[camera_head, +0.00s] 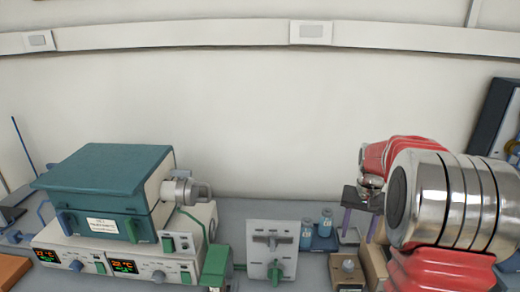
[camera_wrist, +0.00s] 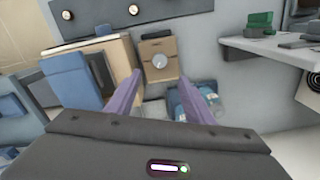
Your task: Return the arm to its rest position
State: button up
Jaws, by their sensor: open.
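My arm, red and silver, fills the right side of the head view. My gripper (camera_head: 358,238) hangs from it over the bench, with two purple fingers pointing down and spread apart. In the wrist view my gripper (camera_wrist: 160,76) is open, and no object is held between the fingers. A small tan box with a round knob (camera_wrist: 160,48) shows beyond the fingertips. Two blue-capped bottles (camera_head: 326,224) stand just left of the gripper in the head view. In the wrist view, blue items (camera_wrist: 188,97) are partly hidden behind one finger.
A teal-lidded furnace (camera_head: 105,180) sits on white control units with lit displays (camera_head: 122,267) at left. A white panel with a green valve (camera_head: 268,240) stands mid-bench. The tan knob box (camera_head: 347,275) is below the gripper. The wall (camera_head: 270,120) above is bare up to the trunking.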

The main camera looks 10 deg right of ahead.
jog(key=s+a+r+n+t, duration=0.2)
jog(key=s+a+r, duration=0.3)
jog(key=s+a, duration=0.6)
jog(key=s+a+r+n+t, duration=0.3)
jog(key=s+a+r+n, duration=0.1)
jog(key=s+a, duration=0.7)
jog(key=a+r, duration=0.1)
jog(key=a, duration=0.2)
jog(key=shift+s+r+n+t, duration=0.2)
jog(key=shift+r+n+t, duration=0.1)
jog(key=shift+r, duration=0.1)
jog(key=shift+a, duration=0.1)
dwell(0.6)
